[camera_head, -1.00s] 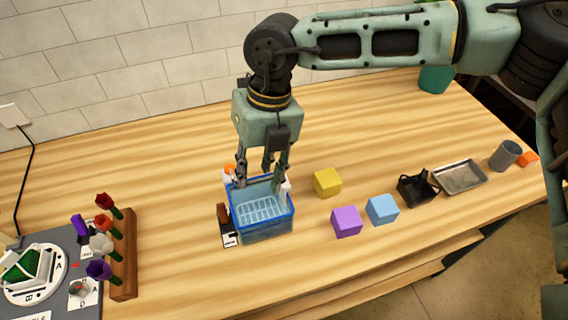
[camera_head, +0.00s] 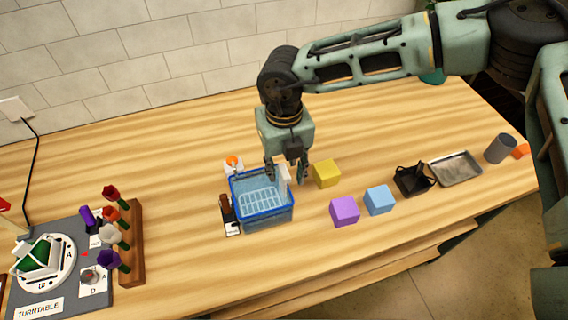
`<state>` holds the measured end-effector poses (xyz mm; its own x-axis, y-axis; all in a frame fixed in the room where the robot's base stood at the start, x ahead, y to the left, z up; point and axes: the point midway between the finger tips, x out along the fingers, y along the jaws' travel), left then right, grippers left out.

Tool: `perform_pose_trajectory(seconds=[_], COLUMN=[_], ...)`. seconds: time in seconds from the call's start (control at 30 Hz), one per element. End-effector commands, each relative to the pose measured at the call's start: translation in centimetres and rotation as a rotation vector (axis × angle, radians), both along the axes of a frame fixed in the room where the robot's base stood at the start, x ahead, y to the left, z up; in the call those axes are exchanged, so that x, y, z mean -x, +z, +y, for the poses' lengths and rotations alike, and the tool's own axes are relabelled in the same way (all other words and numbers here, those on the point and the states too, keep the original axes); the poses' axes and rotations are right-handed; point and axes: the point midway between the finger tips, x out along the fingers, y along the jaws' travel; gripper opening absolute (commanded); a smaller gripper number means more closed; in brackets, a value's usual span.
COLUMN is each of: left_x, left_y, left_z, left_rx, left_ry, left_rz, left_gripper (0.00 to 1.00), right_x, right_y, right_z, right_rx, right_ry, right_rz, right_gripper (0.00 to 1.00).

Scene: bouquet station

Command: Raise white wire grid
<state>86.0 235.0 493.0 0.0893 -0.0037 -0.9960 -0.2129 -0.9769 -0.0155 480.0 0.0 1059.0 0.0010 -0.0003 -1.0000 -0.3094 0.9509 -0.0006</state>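A pale wire grid (camera_head: 260,203) lies low inside the blue basket (camera_head: 267,219). It looks whitish blue, and I cannot tell whether it is separate from the basket floor. My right gripper (camera_head: 287,178) points down at the basket's back right corner, above the rim. Its fingers are apart, on either side of an upright white piece (camera_head: 284,175) at that corner. I cannot see whether they touch it, or whether it belongs to the grid. My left gripper is not in view.
Yellow (camera_head: 326,173), purple (camera_head: 344,210) and blue (camera_head: 379,199) cubes stand right of the basket. Further right are a black holder (camera_head: 413,181), a metal tray (camera_head: 456,168) and a grey cup (camera_head: 500,148). A flower rack (camera_head: 131,240) and turntable (camera_head: 42,258) are left.

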Motion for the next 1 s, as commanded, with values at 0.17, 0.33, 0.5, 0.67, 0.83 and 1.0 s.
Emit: perform_pose_trajectory(seconds=[0.17,0.33,0.5,0.67,0.83,1.0], left_x=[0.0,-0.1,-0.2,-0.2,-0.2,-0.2], left_y=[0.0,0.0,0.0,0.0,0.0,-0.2], left_z=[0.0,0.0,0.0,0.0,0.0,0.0], left_rx=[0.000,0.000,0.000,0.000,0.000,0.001], left_ry=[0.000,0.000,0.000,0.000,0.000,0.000], left_rz=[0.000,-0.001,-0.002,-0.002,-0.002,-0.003], left_gripper=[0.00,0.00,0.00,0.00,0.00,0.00], right_x=[0.0,0.0,0.0,0.0,0.0,-0.1], right_y=[0.0,0.0,0.0,0.0,0.0,1.0], right_z=[0.0,0.0,0.0,0.0,0.0,0.0], right_rx=[0.000,0.000,0.000,0.000,0.000,-0.001], right_ry=[0.000,0.000,0.000,0.000,0.000,-0.002], right_rz=[0.000,0.001,0.001,0.001,0.001,-0.001], right_gripper=[0.28,0.13,0.00,0.00,0.00,0.00])
